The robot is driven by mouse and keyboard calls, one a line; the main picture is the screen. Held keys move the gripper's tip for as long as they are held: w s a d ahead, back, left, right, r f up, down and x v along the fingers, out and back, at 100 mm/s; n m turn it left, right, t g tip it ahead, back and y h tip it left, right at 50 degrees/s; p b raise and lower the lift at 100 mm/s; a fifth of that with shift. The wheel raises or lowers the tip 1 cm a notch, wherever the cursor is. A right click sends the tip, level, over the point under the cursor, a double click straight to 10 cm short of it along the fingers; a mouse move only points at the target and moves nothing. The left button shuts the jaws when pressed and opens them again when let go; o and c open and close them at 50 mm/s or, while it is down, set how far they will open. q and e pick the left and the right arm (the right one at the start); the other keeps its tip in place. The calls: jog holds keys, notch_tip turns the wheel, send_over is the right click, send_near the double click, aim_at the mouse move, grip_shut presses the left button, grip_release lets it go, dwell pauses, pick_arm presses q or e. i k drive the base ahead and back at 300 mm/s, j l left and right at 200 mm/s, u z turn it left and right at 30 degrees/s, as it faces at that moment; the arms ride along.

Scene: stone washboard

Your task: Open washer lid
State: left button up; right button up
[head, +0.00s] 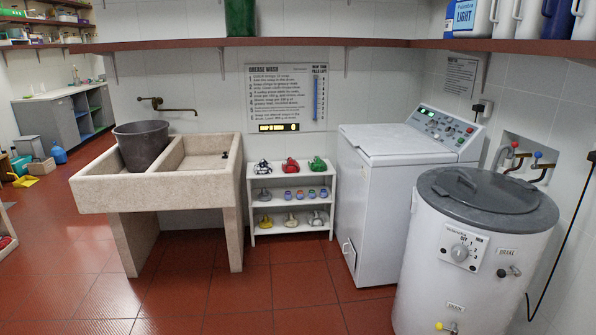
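A white top-loading washer (378,208) stands against the back wall, right of centre. Its flat white lid (385,140) lies shut on top. Neither of my grippers shows in the head view.
A stone washboard sink (95,192) holding a dark bucket (142,145) stands left of a small white shelf (250,205) with several small items. A brown shelf (300,42) runs above. Red tiled floor (270,290) is clear in front. Taps (535,168) stick out behind the drum machine.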

aim_at(392, 139)
jog(key=i, duration=0.95)
jog(key=i+z, duration=0.1)
jog(key=i, duration=0.9)
jog(key=i+j, duration=0.15)
jog(key=i, duration=0.8)
jog(key=i+j+z, duration=0.1)
jog(key=i, duration=0.85)
jog(key=i+j+z, duration=0.1)
jog(key=i+z, duration=0.25)
jog(key=k, duration=0.1)
